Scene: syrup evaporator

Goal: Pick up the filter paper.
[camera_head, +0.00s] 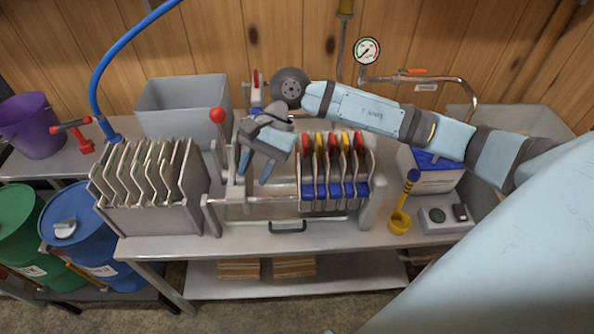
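Several thin cream sheets, which look like the filter paper (150,170), stand upright in a grey rack (165,217) at the left of the bench. My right gripper (255,173) is in the middle, to the right of the rack and above the left part of the filter press (283,207). Its two fingers point down and are spread apart, with nothing visible between them. It is apart from the sheets. My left gripper is not in view.
The press holds several plates with red, yellow and blue parts (335,190). A lever with a red knob (217,115) stands between rack and press. A grey bin (183,105) is behind the rack.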

